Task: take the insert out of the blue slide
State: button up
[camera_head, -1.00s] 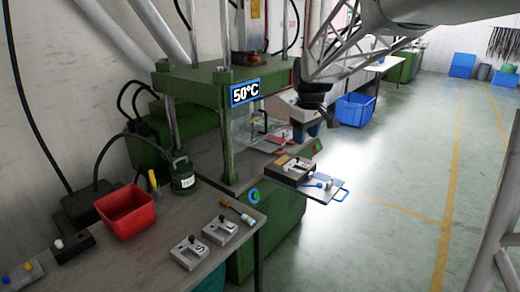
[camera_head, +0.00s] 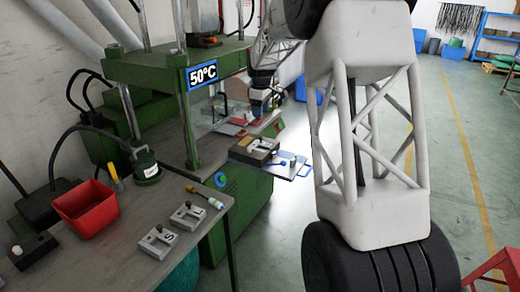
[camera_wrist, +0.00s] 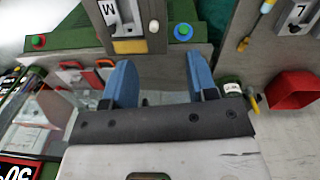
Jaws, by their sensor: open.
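The blue slide (camera_head: 304,172) sticks out of the press's right side, with a blue rim or handle at its outer end. A dark block (camera_head: 254,152) sits on it, with a blue-ended pin beside it. In the wrist view a light metal piece marked M (camera_wrist: 110,12) lies in a grey-brown block at the top edge, partly cut off; I take it for the insert. My gripper (camera_wrist: 160,78) is open and empty, its blue fingers wide apart, apart from the M piece. In the head view my gripper (camera_head: 258,108) is small, above and behind the slide.
The green press (camera_head: 165,85) with its 50°C display stands left of the slide. A red slide (camera_head: 236,129) lies behind. The bench holds a red bin (camera_head: 86,208) and metal pieces marked S (camera_head: 157,241) and L (camera_head: 187,215). Open floor lies right.

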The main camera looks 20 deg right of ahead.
aim_at(260, 146)
jog(key=w+d+f+n, duration=0.1)
jog(key=w+f, duration=0.3)
jog(key=w+d+f+n, duration=0.1)
jog(key=w+d+f, duration=0.1)
jog(key=w+f, duration=0.2)
jog(key=w+d+f+n, duration=0.1)
jog(key=w+f, duration=0.4)
jog(key=w, duration=0.1)
jog(key=shift+w+d+f+g, duration=0.1)
jog(key=shift+w+d+g, duration=0.15)
jog(key=shift+d+g, duration=0.05)
jog(key=shift+f, duration=1.3)
jog(key=shift+a+f, duration=0.15)
jog(key=shift+f, duration=2.45)
grip_shut()
